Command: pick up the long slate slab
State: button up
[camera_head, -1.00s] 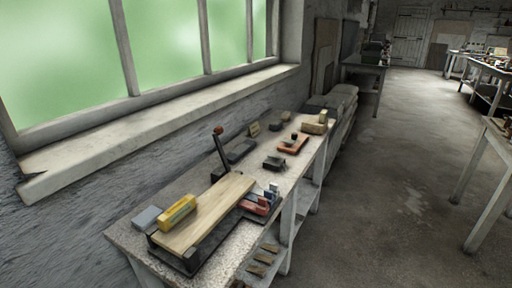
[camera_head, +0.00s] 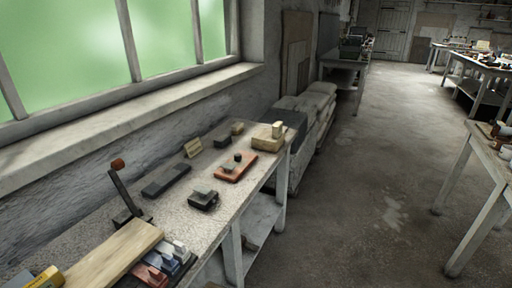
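A long, flat dark grey slab (camera_head: 166,180), which looks like the slate one, lies on the speckled top of the workbench (camera_head: 215,222) under the window. It lies flat with its long side slanting toward the back right, with bare bench around it. A smaller dark block (camera_head: 222,142) sits farther back, and a dark object with a small piece on top (camera_head: 203,199) sits to its right. My gripper is not in view.
A lever with a red knob (camera_head: 118,165) stands up left of the slab, behind a wooden board (camera_head: 112,256). A reddish board (camera_head: 236,167) and a tan block (camera_head: 268,138) lie farther along. Open floor (camera_head: 370,200) lies right of the bench.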

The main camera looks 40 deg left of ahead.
aim_at(161, 184)
jog(key=i, duration=1.9)
jog(key=u, duration=3.05)
jog(key=i, duration=1)
